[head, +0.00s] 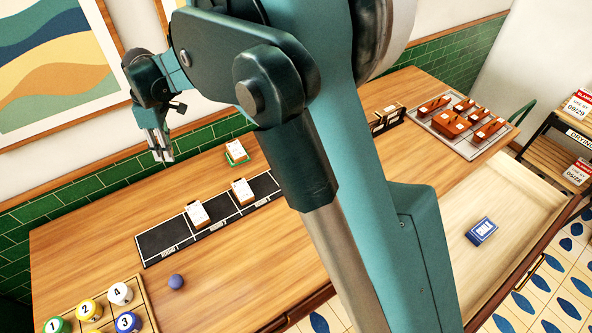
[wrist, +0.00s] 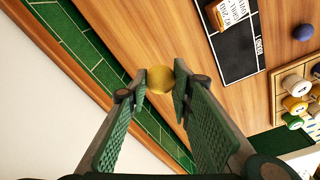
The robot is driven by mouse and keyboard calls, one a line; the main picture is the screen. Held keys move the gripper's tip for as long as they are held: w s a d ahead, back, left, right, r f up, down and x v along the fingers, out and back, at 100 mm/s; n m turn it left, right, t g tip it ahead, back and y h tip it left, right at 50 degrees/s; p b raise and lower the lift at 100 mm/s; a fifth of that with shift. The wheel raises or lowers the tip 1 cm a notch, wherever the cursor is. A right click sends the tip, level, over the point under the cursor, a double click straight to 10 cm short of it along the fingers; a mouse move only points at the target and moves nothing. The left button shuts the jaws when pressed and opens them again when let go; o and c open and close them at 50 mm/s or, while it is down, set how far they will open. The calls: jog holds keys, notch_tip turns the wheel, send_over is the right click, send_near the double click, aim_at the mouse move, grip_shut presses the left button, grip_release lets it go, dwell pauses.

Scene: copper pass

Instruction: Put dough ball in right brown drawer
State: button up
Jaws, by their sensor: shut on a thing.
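A round yellow dough ball (wrist: 160,79) sits between the fingertips of my gripper (wrist: 162,90) in the wrist view. My gripper is shut on it. In the head view my gripper (head: 161,146) hangs above the back left of the table, near the green tiled wall. I cannot make out the ball there. At the right of the head view a drawer (head: 510,200) stands pulled out, with a pale wood inside and a brown rim. A blue box (head: 481,231) lies in it. My arm covers part of the table to the drawer's left.
A purple ball (head: 177,281) lies on the table (head: 90,235), beside a black strip (head: 165,238) with white cards. A wooden rack (head: 147,298) of numbered pots stands at front left. A tray (head: 490,140) of wooden pieces is at back right. A shelf (head: 550,135) stands far right.

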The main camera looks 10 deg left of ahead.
jog(key=w+d+r+m+b, duration=0.1)
jog(key=w+d, duration=0.4)
jog(key=d, duration=0.5)
jog(key=w+d+r+m+b, duration=0.15)
jog(key=w+d, duration=0.35)
jog(key=d, duration=0.5)
jog(key=w+d+r+m+b, duration=0.1)
jog(key=w+d+m, duration=0.1)
jog(key=w+d, duration=0.6)
jog(key=s+d+m+t+b, duration=0.1)
jog(key=s+d+m+b, duration=0.15)
jog(key=d, duration=2.15)
jog(key=s+d+m+b, duration=0.2)
jog(key=s+d+m, duration=0.15)
jog(key=d, duration=2.05)
jog(key=s+d+f+m+b, duration=0.1)
jog(key=s+d+m+b, duration=0.15)
jog(key=s+d, duration=0.75)
jog(key=s+d+f+m+b, duration=0.1)
jog(key=s+d+m, duration=0.2)
jog(key=s+d, duration=0.7)
jog(key=s+d+f+m+h+b, duration=0.15)
jog(key=s+d+f, duration=0.25)
jog(key=s+d, duration=0.55)
notch_tip(320, 180, down, 22)
jog(key=shift+s+a+f+m+t+b, duration=0.15)
jog(key=shift+a+m+t+b, duration=0.2)
jog(key=shift+a+m+t, duration=0.1)
